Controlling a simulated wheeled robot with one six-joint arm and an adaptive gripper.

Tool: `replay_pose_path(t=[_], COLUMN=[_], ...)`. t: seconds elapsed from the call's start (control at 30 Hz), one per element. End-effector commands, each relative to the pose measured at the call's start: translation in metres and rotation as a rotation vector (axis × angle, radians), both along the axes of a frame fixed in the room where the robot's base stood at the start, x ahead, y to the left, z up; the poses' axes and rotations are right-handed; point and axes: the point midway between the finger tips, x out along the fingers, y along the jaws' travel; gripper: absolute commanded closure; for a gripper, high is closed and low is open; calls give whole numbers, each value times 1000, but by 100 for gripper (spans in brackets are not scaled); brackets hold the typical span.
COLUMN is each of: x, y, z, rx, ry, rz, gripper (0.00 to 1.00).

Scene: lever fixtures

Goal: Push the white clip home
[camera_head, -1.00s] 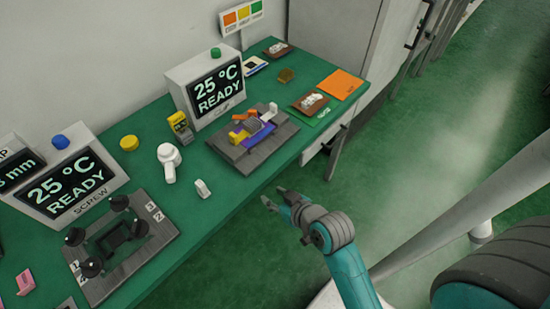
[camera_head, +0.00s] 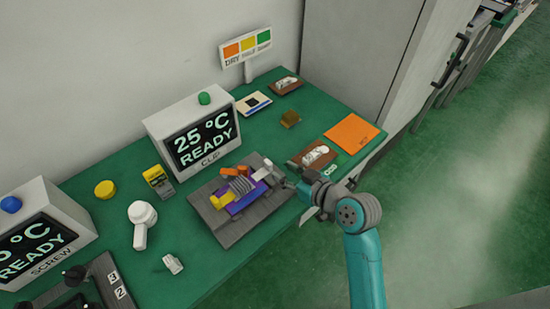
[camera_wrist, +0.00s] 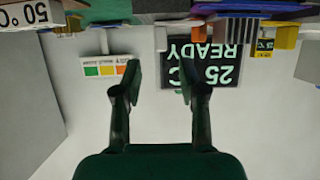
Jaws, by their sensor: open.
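The white clip (camera_head: 260,174) sits at the right end of a fixture on a grey base plate (camera_head: 232,234), on the green table. The fixture has a purple body (camera_head: 243,202), a yellow block (camera_head: 222,198), an orange lever (camera_head: 234,171) and a grey ribbed part (camera_head: 241,185). My gripper (camera_head: 292,183) is just right of the clip, at the table's front edge; I cannot tell whether they touch. In the wrist view my gripper (camera_wrist: 165,78) is open, with nothing between its fingers. There the fixture shows only partly along the top edge.
A display box reading "25 °C READY" (camera_head: 190,135) stands behind the fixture. A brown tray (camera_head: 315,154) with white parts and an orange sheet (camera_head: 353,133) lie to the right. A loose white piece (camera_head: 173,264) and a white rounded device (camera_head: 142,220) are on the left.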

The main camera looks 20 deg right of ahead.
Motion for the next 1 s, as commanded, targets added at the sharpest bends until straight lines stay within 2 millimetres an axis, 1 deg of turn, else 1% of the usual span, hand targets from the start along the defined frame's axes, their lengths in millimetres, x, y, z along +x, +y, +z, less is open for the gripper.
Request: replay_pose_path(t=[0.03,0.2,0.4,0.6,0.87,0.9,0.97,1.0], x=[9,36,60,71,72,72,71,71], y=[4,12,19,23,23,23,23,23], z=[-4,-15,-26,-31,-32,-32,-32,-32], rx=[1,1,2,2,1,1,1,1], ry=[1,0,2,1,1,1,1,1], rz=[3,2,0,-1,-2,-2,-2,-2], gripper=[58,58,58,58,58,61,76,86])
